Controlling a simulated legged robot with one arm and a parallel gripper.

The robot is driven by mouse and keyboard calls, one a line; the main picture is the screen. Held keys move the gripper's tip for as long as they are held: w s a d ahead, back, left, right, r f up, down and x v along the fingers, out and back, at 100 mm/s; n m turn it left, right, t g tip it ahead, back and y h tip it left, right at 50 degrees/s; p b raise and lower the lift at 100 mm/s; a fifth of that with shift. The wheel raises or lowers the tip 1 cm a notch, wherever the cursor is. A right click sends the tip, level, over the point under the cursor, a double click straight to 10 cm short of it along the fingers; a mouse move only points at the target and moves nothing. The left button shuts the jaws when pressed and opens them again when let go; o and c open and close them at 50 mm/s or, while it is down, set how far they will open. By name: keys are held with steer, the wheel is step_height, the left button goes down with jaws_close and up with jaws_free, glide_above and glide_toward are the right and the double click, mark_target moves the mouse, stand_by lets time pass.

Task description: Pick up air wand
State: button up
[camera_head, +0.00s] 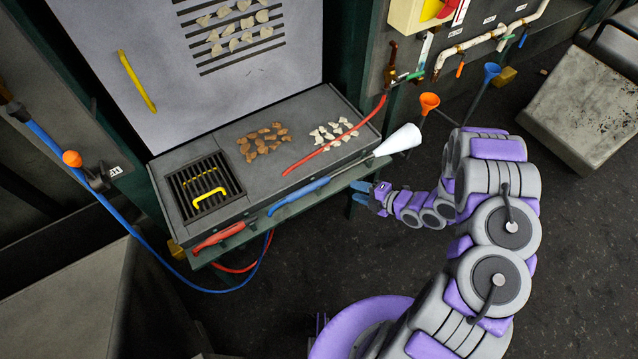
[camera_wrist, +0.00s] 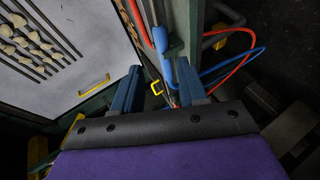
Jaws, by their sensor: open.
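A long wand with a blue handle (camera_head: 300,195) lies along the narrow front shelf, its thin grey shaft pointing right to a white cone (camera_head: 400,140). A second tool with a red handle (camera_head: 219,237) lies at the shelf's left end. No label shows which is the air wand. My gripper (camera_head: 372,194) is open and empty, just off the shelf, right of the blue handle and below the cone. In the wrist view, my gripper's blue fingers (camera_wrist: 158,92) are spread apart.
A grey bench (camera_head: 215,150) carries brown and white pieces and a slotted grate with a yellow handle (camera_head: 210,196). A red hose (camera_head: 335,143) crosses the bench. A blue hose (camera_head: 150,250) hangs left. Orange (camera_head: 429,101) and blue funnels stand right. Dark floor is clear in front.

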mark_target(326, 182)
steer(key=b+x, duration=0.2)
steer(key=x, duration=1.1)
steer(key=shift+a+f, duration=0.1)
steer(key=shift+a, duration=0.1)
jaws_close()
